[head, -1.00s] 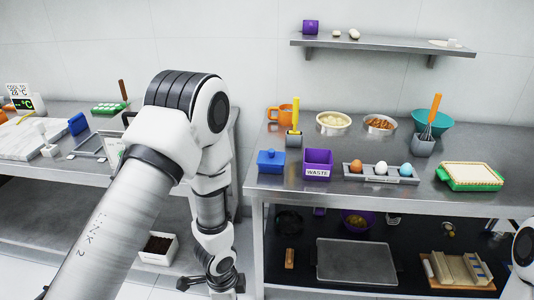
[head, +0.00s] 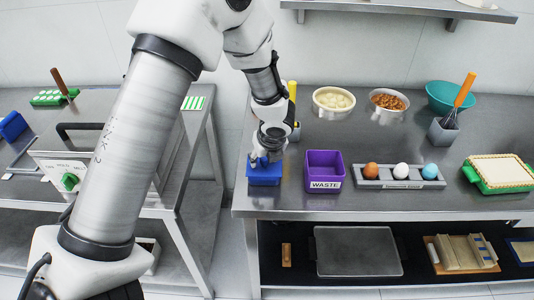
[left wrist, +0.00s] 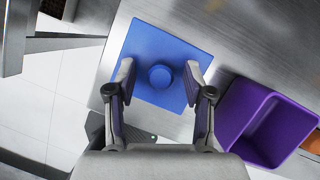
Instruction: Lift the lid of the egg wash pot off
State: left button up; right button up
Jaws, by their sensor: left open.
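The egg wash pot (head: 264,180) is a small blue square box near the left front corner of the steel table. Its flat blue lid (left wrist: 178,48) with a round knob (left wrist: 160,77) fills the middle of the left wrist view. My left gripper (head: 266,155) is right over the lid, pointing down, and covers the knob in the head view. In the left wrist view its fingers (left wrist: 160,82) are open, one on each side of the knob, with gaps between. The lid is on the pot. My right gripper is not in view.
A purple waste bin (head: 324,170) stands close on the right of the pot. An egg tray (head: 399,183) with three eggs is farther right. A yellow-handled tool stands behind my gripper. The table's front and left edges are near the pot.

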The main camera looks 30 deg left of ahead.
pick_arm(q)
jog(key=shift+w+a+f, duration=0.1)
jog(key=shift+w+f, duration=0.2)
jog(key=shift+f, duration=0.05)
jog(key=shift+s+r, duration=0.15)
jog(key=shift+s, duration=0.15)
jog(key=c, duration=0.5)
grip_shut()
jog(key=shift+c, duration=0.8)
grip_release()
grip_shut()
jog(key=shift+r+p, duration=0.65)
jog(key=shift+p, duration=0.05)
jog(key=shift+r+p, duration=0.5)
jog(key=shift+r, duration=0.05)
